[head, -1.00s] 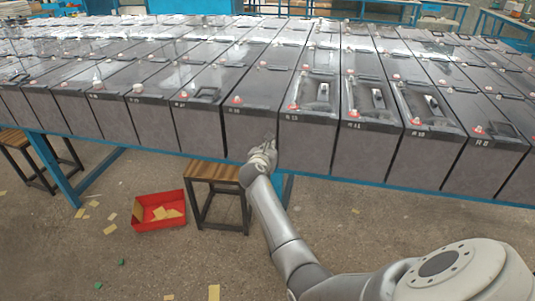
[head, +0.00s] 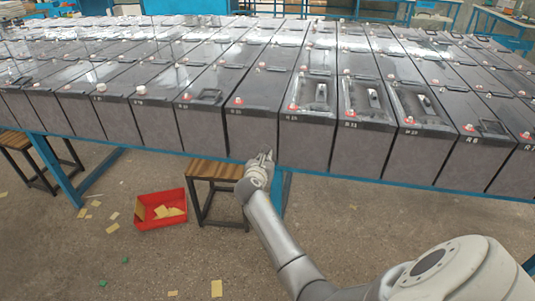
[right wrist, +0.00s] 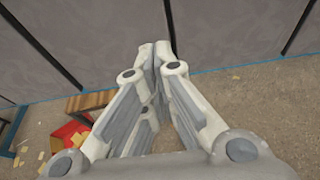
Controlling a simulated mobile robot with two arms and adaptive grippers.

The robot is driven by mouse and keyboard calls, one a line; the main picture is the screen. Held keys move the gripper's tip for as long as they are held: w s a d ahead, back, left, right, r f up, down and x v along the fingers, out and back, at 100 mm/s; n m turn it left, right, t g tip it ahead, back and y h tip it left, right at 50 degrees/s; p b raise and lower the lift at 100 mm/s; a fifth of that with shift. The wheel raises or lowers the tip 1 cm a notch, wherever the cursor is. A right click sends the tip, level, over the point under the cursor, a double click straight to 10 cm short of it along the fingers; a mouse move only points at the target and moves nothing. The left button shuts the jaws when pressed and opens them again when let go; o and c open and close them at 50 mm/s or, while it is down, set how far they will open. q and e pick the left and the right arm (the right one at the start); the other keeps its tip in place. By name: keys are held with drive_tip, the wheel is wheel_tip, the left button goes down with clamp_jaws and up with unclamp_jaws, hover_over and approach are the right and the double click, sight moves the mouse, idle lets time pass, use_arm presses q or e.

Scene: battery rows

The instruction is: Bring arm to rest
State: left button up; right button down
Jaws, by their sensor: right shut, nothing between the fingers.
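My right gripper (head: 264,157) is in front of the row of dark batteries, near the lower front edge of the table, with its arm coming in from the lower right. In the right wrist view the right gripper (right wrist: 155,50) has its fingertips together, with nothing between them. The grey battery fronts (right wrist: 100,40) stand beyond the fingertips; I cannot tell the exact gap. My left gripper does not show in either view.
Several large batteries (head: 255,125) stand in rows on a blue-framed table (head: 350,181). A wooden stool (head: 215,170) and a red bin (head: 160,209) are below, left of my right arm. Yellow scraps lie on the floor. The floor at bottom centre is mostly clear.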

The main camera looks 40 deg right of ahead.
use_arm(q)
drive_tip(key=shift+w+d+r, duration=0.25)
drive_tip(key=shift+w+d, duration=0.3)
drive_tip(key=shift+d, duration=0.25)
use_arm(e)
drive_tip(key=v, duration=0.6)
drive_tip(key=shift+s+a+r, duration=0.15)
drive_tip(key=shift+s+a, duration=0.05)
drive_tip(key=shift+a, duration=0.1)
